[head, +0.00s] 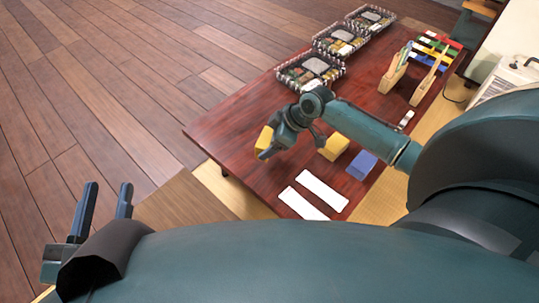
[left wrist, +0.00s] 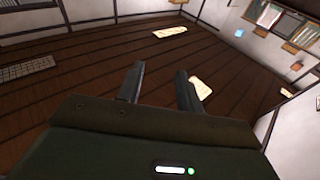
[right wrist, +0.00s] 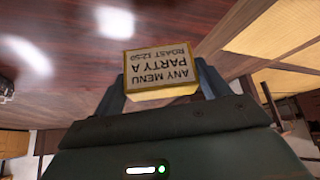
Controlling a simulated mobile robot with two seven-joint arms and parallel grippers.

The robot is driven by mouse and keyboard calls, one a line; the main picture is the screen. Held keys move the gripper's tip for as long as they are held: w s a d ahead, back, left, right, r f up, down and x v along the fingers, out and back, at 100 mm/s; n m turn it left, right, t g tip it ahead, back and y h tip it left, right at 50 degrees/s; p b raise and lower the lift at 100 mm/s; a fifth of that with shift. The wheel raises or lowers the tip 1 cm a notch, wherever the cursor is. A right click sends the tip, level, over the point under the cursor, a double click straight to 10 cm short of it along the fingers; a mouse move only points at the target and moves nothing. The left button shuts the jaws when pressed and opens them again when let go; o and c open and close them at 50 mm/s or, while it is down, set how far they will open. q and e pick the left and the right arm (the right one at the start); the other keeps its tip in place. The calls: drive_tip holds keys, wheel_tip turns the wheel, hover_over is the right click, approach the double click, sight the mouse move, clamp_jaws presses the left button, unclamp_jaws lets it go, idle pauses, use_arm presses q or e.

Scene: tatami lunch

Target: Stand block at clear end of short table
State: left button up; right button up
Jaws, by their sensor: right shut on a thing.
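My right gripper (head: 270,145) is shut on a yellow block (head: 264,139) over the near left part of the red-brown table (head: 225,130). In the right wrist view the block (right wrist: 162,72) sits between the fingers, its pale label reading "ANY MENU PARTY A ROAST 12:50" upside down. I cannot tell whether the block touches the tabletop. My left gripper (head: 105,205) is open and empty, away from the table at the lower left.
Another yellow block (head: 333,147) and a blue block (head: 362,165) stand right of my right gripper. Two white strips (head: 322,190) lie at the near end. Three food boxes (head: 310,70) line the far left edge; wooden holders (head: 396,75) stand opposite. Table between is mostly bare.

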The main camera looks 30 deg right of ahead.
wheel_tip(320, 180, down, 5)
drive_tip(key=shift+r+b, duration=0.1)
drive_tip(key=shift+b, duration=0.95)
use_arm(q)
drive_tip(key=r+m+h, duration=0.1)
drive_tip(key=r, duration=0.1)
drive_tip(key=w+r+m+t+h, duration=0.1)
drive_tip(key=r, duration=0.1)
drive_tip(key=shift+a+m+t+h, duration=0.1)
drive_tip(key=shift+m+t+h, duration=0.2)
use_arm(e)
drive_tip(key=shift+f, duration=0.2)
drive_tip(key=o, duration=1)
